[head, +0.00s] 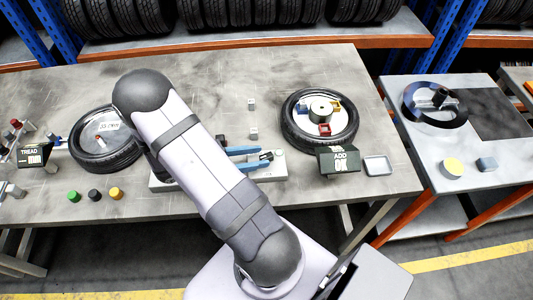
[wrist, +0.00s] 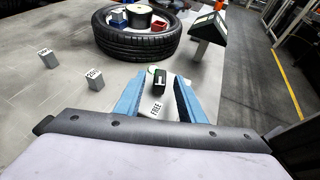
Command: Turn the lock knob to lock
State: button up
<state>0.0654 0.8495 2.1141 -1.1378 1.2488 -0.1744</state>
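The lock knob is a small black block with a white mark on top; in the wrist view the lock knob (wrist: 161,79) stands ahead, beside a white label reading FREE (wrist: 156,109). In the head view the knob (head: 266,155) sits on a pale base plate (head: 276,169). My gripper (wrist: 158,76) has two blue fingers spread apart, with the knob in line with the gap near their tips. I cannot tell whether either finger touches it. In the head view the blue fingers of my gripper (head: 257,156) point right, at the knob; my arm hides part of the plate.
A tyre (head: 320,120) holding coloured blocks and a spool lies beyond the knob, with an ADD sign (head: 340,161) and small tray (head: 377,166) beside it. Two small pale blocks (head: 251,104) (head: 253,133) stand on the table. Another tyre (head: 106,138) lies left.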

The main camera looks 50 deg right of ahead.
aim_at(265, 156)
jog(key=shift+p+x, duration=0.55)
jog(key=shift+x, duration=1.5)
jog(key=shift+a, duration=0.1)
grip_shut()
